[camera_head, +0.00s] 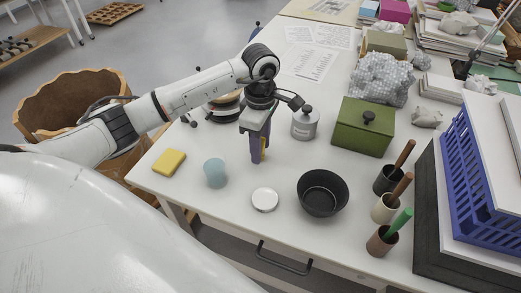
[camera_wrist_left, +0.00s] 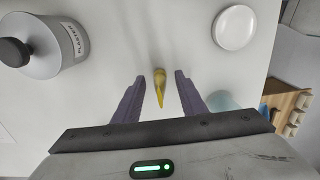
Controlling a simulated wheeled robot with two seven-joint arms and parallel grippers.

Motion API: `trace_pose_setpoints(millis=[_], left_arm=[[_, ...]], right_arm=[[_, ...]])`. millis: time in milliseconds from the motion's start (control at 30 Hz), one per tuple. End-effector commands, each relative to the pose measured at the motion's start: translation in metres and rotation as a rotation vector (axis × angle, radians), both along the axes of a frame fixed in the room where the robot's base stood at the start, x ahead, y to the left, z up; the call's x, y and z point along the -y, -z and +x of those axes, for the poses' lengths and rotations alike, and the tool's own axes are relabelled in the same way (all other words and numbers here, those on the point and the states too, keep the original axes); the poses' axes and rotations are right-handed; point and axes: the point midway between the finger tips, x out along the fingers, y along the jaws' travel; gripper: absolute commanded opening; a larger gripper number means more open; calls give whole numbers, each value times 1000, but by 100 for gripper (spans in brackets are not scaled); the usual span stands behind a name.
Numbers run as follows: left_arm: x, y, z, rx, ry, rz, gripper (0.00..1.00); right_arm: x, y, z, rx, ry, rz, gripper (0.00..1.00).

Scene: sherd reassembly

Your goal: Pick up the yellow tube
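The yellow tube (camera_wrist_left: 160,86) shows in the left wrist view between the two purple fingers of my left gripper (camera_wrist_left: 158,92), with clear gaps on both sides. In the head view a small part of the yellow tube (camera_head: 264,153) shows beside the fingers of my left gripper (camera_head: 258,155), which points straight down over the table. The left gripper is open and around the tube, not touching it as far as the wrist view shows. The rest of the tube is hidden by the fingers in the head view. My right gripper is not in view.
A grey plaster tin (camera_head: 305,123) stands right of the gripper, with a green box (camera_head: 362,127) beyond it. A white lid (camera_head: 264,199), a black bowl (camera_head: 322,193), a pale blue cup (camera_head: 215,173) and a yellow sponge (camera_head: 169,162) lie nearer the front edge.

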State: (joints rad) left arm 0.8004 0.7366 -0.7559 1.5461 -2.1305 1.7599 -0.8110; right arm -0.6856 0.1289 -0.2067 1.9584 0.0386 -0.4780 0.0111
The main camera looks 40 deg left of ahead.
Motion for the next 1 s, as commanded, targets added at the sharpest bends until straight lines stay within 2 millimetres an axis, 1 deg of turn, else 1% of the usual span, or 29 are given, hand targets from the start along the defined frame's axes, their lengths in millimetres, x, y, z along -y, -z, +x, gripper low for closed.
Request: trace_pose_setpoints(millis=[67, 200, 300, 567, 667, 767, 1000], left_arm=[[0, 0, 0, 0, 0, 0, 38], [0, 0, 0, 0, 0, 0, 14], [0, 0, 0, -1, 0, 0, 0], [0, -2, 0, 0, 0, 0, 0], [0, -11, 1, 2, 1, -1, 0], [-1, -28, 1, 4, 1, 1, 0], [0, -76, 1, 4, 1, 0, 0]], right_arm=[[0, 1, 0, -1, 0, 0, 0], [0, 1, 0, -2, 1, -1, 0], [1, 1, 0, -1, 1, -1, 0], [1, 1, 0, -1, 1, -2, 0], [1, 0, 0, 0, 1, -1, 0], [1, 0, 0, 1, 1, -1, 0], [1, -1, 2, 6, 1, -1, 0]])
